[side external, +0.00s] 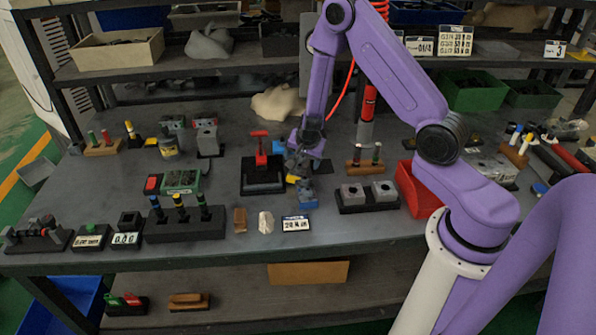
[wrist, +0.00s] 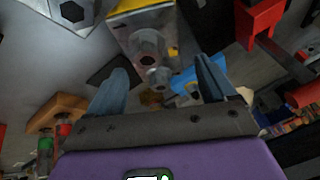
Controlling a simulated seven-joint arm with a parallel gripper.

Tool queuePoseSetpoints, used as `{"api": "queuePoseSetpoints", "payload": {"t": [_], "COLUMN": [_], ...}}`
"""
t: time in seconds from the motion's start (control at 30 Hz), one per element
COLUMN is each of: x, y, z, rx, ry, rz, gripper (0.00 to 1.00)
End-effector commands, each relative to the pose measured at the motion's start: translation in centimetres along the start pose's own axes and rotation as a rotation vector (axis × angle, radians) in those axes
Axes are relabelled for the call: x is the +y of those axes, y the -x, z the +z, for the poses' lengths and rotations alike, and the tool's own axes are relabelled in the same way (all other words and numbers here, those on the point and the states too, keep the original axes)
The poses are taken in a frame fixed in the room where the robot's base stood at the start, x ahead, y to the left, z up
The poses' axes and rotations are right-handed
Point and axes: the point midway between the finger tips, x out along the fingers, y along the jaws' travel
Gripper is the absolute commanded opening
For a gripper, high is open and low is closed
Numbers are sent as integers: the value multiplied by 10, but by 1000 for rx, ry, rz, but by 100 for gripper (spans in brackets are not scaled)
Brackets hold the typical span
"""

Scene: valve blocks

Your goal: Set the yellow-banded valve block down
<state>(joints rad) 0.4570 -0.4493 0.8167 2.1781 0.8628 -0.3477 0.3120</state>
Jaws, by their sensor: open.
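The yellow-banded valve block (wrist: 148,42) is grey, with a yellow band at its top edge and a round stub facing my wrist camera. It lies ahead of my gripper (wrist: 162,82), whose two blue-grey fingers are apart, one on each side of the stub's line. I cannot tell whether they touch the block. In the side external view my gripper (side external: 303,166) points down over the middle of the bench. A small yellow patch of the block (side external: 292,179) shows just below it, partly hidden. What the block rests on is unclear.
A red clamp (side external: 260,148) on a black base stands left of my gripper. A black holder with two grey blocks (side external: 368,194) and a red bin (side external: 418,190) are at right. A small display (side external: 296,224) is in front. Bench between the display and the holder looks clear.

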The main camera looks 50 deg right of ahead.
Motion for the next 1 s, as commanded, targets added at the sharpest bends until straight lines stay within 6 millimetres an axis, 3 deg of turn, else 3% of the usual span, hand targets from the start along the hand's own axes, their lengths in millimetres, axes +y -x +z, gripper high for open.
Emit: {"api": "queuePoseSetpoints", "payload": {"t": [0.27, 0.5, 0.6, 1.0], "x": [0, 0, -1, -4], "y": [-1, -1, -1, 10], "z": [0, 0, 0, -5], "rx": [0, 0, 1, 2], "ry": [0, 0, 0, -2], "rz": [-1, -1, -2, -3], "gripper": [81, 4, 0, 0]}}
